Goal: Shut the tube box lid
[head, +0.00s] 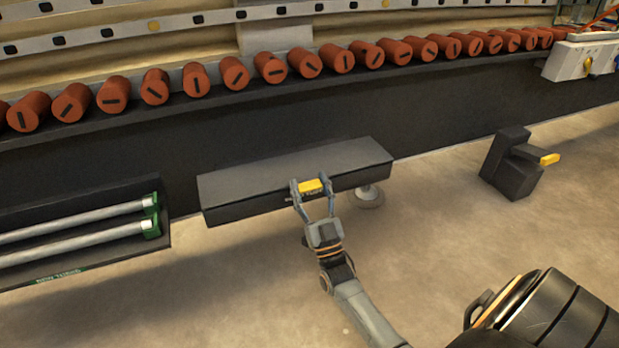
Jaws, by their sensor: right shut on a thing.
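A long dark grey box with a flat lid-like top (300,168) stands against the dark wall in the middle of the head view. A yellow handle (311,187) is on its front edge. My right gripper (310,190) is shut on this handle, one finger on each side, with the arm reaching up from the bottom. Whether a gap shows under the top cannot be told. To the left, an open-topped dark box (150,264) holds two pale tubes (75,222) with green end holders. My left gripper is not in view.
A row of red-brown cylinders (270,68) lines the ledge above. A small dark block with a yellow-tipped lever (510,165) stands at right. A round grey foot (369,196) shows beside the middle box. The floor (210,300) in front is mostly clear.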

